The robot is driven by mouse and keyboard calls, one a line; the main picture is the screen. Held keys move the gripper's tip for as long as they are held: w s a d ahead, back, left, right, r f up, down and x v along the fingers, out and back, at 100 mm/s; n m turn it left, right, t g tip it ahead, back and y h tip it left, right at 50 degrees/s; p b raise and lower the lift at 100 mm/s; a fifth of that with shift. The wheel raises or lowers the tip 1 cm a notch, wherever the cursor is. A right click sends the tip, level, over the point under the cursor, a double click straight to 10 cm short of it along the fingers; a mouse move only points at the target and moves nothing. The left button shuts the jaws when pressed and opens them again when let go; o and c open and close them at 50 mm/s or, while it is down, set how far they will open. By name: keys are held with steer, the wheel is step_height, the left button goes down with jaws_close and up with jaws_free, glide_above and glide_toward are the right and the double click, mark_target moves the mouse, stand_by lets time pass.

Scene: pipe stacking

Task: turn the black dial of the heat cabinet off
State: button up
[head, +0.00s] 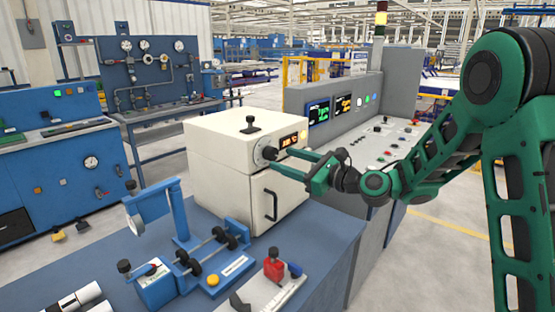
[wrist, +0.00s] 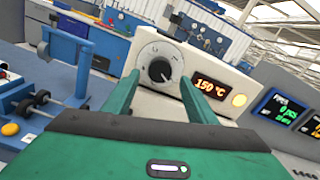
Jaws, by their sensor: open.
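The cream heat cabinet (head: 225,150) stands on the blue bench. Its black dial (wrist: 160,70) sits on a pale round plate with marks, left of a lit display (wrist: 211,68) that reads 150 °C. In the head view the dial (head: 269,154) is on the upper front of the cabinet. My green gripper (head: 280,160) is open, its two fingers reaching toward the cabinet front at the dial. In the wrist view my gripper (wrist: 160,92) shows one finger on each side of the dial, with the dial between them. I cannot tell whether the fingertips touch it.
The cabinet's black door handle (head: 270,205) is below the dial. A blue roller fixture (head: 205,260) stands in front of the cabinet. A grey control console (head: 375,145) stands to the right.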

mark_target(275, 156)
steer(key=shift+x, duration=2.1)
steer(key=c, duration=1.1)
steer(key=shift+o, duration=0.2)
